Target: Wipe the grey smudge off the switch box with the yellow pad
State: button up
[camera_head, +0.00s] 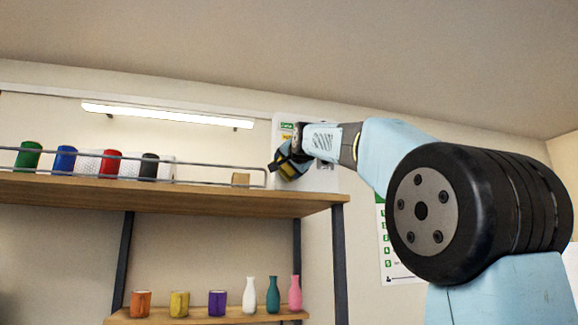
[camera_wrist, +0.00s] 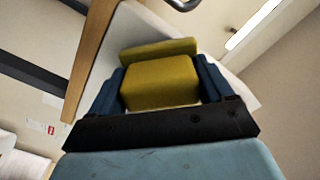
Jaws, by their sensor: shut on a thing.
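My gripper (camera_head: 282,166) is shut on the yellow pad, high at the right end of the upper shelf. In the wrist view the yellow pad (camera_wrist: 160,82) sits between the blue fingers of my gripper (camera_wrist: 165,85). The white switch box (camera_head: 320,180), with green and yellow labels near its top, is behind my gripper and partly covered by it. Its pale face (camera_wrist: 125,35) seems to lie just beyond the pad in the wrist view; I cannot tell whether they touch. No grey smudge shows in either view.
A lit tube lamp (camera_head: 165,115) hangs above. The lower shelf (camera_head: 205,317) holds cups and bottles. A wall poster (camera_head: 390,262) is below my arm.

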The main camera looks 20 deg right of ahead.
jog(key=shift+w, duration=0.3)
jog(key=shift+d, duration=3.8)
jog(key=shift+a, duration=3.8)
jog(key=shift+s, duration=0.1)
jog(key=shift+s, duration=2.95)
jog(key=shift+s, duration=0.15)
